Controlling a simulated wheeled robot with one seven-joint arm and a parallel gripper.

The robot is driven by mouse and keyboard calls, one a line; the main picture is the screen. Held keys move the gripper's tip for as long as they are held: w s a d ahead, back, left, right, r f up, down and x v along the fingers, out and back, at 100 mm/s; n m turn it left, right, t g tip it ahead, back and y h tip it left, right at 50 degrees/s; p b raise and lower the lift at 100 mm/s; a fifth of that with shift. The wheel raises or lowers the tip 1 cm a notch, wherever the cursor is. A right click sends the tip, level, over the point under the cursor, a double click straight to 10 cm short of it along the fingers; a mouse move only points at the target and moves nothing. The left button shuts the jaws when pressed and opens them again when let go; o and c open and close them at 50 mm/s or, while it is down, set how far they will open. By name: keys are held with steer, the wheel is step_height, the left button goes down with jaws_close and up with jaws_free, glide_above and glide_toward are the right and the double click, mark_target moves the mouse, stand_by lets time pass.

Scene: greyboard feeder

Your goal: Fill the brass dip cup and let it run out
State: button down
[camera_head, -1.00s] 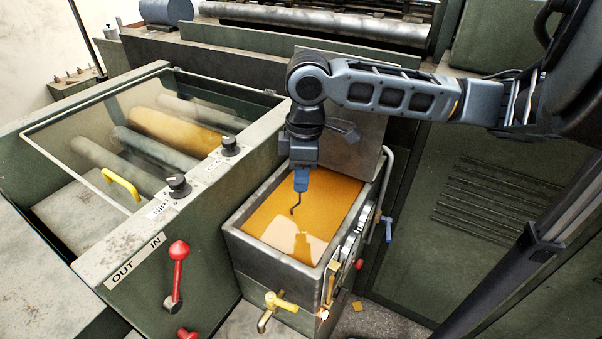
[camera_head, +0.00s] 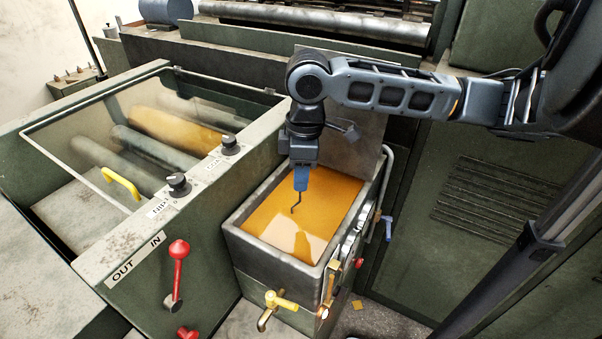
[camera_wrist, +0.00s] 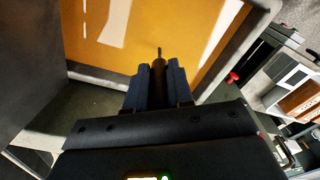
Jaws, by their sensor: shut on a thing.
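My gripper (camera_head: 301,181) points down over the grey tank (camera_head: 233,243). Amber liquid (camera_head: 268,222) fills the tank to below its rim. The gripper is shut on a thin dark handle (camera_head: 296,204) with a bend in it; its lower end meets the liquid. The brass cup itself is not visible; I cannot tell whether it is under the surface. In the wrist view the blue fingers (camera_wrist: 158,88) close on the handle, whose tip (camera_wrist: 159,51) sticks out against the amber liquid.
A brass tap with a yellow lever (camera_head: 277,302) is on the tank's front. A pipe and a blue-handled valve (camera_head: 387,228) stand at its right. The green roller machine (camera_head: 215,250) with a red-knobbed lever (camera_head: 178,251) is close on the left. A grey plate (camera_head: 350,145) stands behind the tank.

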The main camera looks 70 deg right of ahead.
steer(key=shift+r, duration=0.1)
steer(key=shift+r, duration=4.3)
stand_by(3.6)
